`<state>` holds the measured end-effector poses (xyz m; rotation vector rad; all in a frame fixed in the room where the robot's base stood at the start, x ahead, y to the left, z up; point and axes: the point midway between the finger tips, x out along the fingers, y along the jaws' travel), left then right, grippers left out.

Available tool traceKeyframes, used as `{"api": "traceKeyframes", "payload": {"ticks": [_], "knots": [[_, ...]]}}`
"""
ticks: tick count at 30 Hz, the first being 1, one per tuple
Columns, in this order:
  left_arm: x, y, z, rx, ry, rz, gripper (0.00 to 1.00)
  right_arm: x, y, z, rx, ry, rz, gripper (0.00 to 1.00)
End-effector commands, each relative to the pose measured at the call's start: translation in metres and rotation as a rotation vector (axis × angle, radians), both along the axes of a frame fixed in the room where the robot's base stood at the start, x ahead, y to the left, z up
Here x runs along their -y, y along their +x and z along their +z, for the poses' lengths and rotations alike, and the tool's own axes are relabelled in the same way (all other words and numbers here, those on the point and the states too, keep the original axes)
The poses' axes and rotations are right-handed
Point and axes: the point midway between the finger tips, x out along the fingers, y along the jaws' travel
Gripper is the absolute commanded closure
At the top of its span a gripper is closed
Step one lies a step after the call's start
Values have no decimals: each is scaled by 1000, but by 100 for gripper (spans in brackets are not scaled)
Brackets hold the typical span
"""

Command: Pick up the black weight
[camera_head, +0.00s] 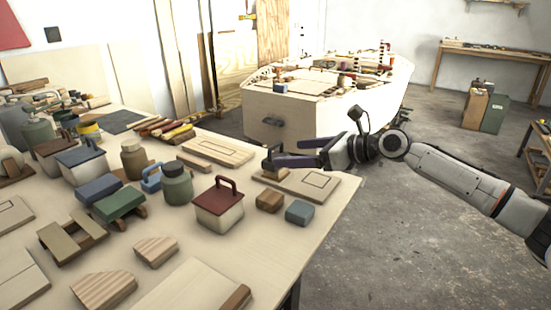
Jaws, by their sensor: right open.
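My right gripper (284,153) reaches in from the right over the right part of the workbench, jaws pointing left. Its two dark fingers are apart. A small dark piece (272,154) shows at the fingertips, above a wooden block; it may be the black weight, but it is too small and overlapped to tell it surely from the fingers. I cannot tell whether the gripper touches it. My left gripper is not in view.
The workbench (185,237) holds a red-lidded box (218,207), jars, a green block (118,203), wooden blocks and several tools. A small blue block (299,212) lies near its right edge. The plywood hull (310,122) stands behind. Open floor lies right.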

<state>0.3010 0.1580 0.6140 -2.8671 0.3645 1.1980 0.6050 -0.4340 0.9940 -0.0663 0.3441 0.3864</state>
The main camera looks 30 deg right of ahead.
Motion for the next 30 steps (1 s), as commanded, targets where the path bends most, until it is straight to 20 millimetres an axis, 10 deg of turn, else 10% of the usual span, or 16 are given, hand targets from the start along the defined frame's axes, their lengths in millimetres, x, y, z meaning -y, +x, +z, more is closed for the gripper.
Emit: {"api": "traceKeyframes", "payload": {"ticks": [28, 30], "knots": [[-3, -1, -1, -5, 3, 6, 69, -28, 55, -29, -2, -2, 3, 19], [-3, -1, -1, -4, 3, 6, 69, -28, 55, -29, -1, -2, 3, 31]]}}
